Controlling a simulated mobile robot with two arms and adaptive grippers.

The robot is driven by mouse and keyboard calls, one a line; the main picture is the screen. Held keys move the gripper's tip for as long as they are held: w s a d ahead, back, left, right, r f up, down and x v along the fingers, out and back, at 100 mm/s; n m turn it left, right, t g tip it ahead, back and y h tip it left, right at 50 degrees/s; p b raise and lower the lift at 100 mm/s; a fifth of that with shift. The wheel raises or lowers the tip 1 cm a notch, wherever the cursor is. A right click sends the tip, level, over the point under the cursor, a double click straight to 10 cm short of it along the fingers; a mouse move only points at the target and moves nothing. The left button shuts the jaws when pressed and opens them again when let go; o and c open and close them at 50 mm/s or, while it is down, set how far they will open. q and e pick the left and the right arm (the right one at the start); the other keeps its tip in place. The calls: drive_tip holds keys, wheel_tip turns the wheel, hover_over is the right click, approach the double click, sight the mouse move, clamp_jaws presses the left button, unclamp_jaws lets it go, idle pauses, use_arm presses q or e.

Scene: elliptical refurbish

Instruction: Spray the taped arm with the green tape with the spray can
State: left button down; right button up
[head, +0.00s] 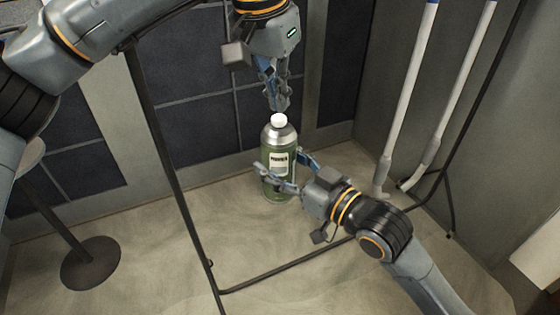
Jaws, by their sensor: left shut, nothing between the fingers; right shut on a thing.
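The spray can (279,142) is a green bottle with a silver shoulder, a pale label and a white cap (279,120). It is upright in the middle of the head view. My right gripper (277,172) comes from the lower right and is shut around the can's body. My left gripper (279,103) points down from above with its fingers shut and empty, just over the cap; whether it touches the cap I cannot tell. Two long pale arms (410,85) (462,75) hang at the upper right. One has a blue band at its top edge. I see no green tape on them.
A thin black metal frame (290,268) runs around the pale arms and along the floor below the can. A dark round stand base (91,263) is at the lower left. Dark wall panels (195,125) are behind. The pale floor at the lower left is mostly clear.

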use_arm(q)
drive_tip(key=shift+x, duration=0.95)
drive_tip(key=shift+s+a+f, duration=0.15)
drive_tip(key=shift+s, duration=0.05)
drive_tip(key=shift+w+d+v, duration=0.1)
drive_tip(key=shift+w+v, duration=0.05)
drive_tip(key=shift+v, duration=0.7)
drive_tip(key=shift+w+d+v, duration=0.15)
drive_tip(key=shift+v, duration=0.7)
drive_tip(key=shift+w+d+v, duration=0.1)
drive_tip(key=shift+w+v, duration=0.1)
drive_tip(key=shift+v, duration=0.65)
drive_tip(key=shift+r, duration=0.35)
drive_tip(key=v, duration=1.1)
drive_tip(key=shift+r, duration=0.25)
